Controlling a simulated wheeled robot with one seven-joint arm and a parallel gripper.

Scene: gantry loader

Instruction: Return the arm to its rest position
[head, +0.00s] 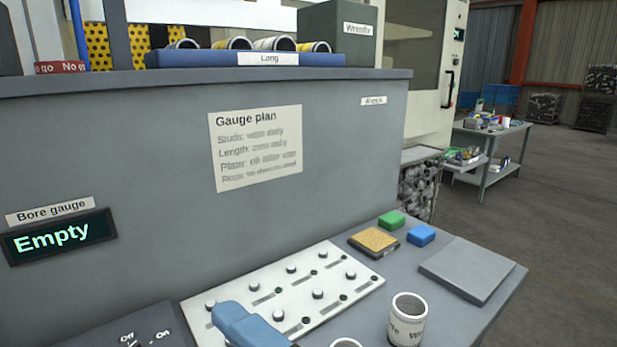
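My gripper is not in view, and I cannot make out any arm link for certain. A blue rounded piece (245,325) enters from the bottom edge and overlaps the white pegged board (300,278); I cannot tell what it belongs to. The board lies on the grey bench top (405,272) and has several knobs and slots.
A labelled white cup (408,322) stands on the bench, with another rim (346,342) at the bottom edge. Green (391,220) and blue (421,235) blocks, a tan pad (374,240) and a grey plate (467,269) lie to the right. A grey panel (340,150) rises behind.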

